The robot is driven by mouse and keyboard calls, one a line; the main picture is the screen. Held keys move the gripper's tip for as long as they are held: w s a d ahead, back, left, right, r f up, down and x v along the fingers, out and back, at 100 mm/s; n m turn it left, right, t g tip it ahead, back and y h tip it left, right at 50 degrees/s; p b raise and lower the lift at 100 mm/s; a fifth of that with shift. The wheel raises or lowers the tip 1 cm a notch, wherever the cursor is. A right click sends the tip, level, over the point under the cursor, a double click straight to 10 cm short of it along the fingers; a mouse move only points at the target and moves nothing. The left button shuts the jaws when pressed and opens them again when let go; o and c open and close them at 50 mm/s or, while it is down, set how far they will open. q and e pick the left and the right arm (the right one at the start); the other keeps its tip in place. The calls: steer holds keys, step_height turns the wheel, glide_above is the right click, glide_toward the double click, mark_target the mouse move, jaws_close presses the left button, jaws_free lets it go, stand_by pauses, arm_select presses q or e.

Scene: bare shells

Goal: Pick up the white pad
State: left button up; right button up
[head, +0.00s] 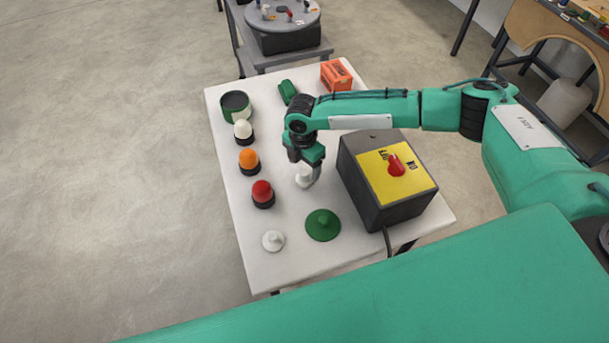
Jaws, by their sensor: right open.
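A small round white pad with a knob on top (273,241) lies near the front left corner of the white table (345,262). Another white piece (304,178) stands near the middle of the table, directly below my right gripper (308,168). My right gripper points down and is open, its fingers at this white piece. The gripper and wrist cover part of the piece, and I cannot tell if the fingers touch it. My left gripper is not in view.
A black box with a yellow top and red switch (397,171) stands close right of my gripper. A green disc with a knob (323,225) lies in front. Red (262,193), orange (249,160) and white (243,131) domes line the left. An orange crate (336,75) is behind.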

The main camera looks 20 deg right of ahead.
mark_target(304, 171)
steer(key=shift+f, duration=0.25)
step_height(304, 171, down, 4)
steer(key=shift+r+p, duration=0.15)
steer(key=shift+p, duration=0.85)
steer(key=shift+f, duration=0.5)
steer(key=c, duration=1.1)
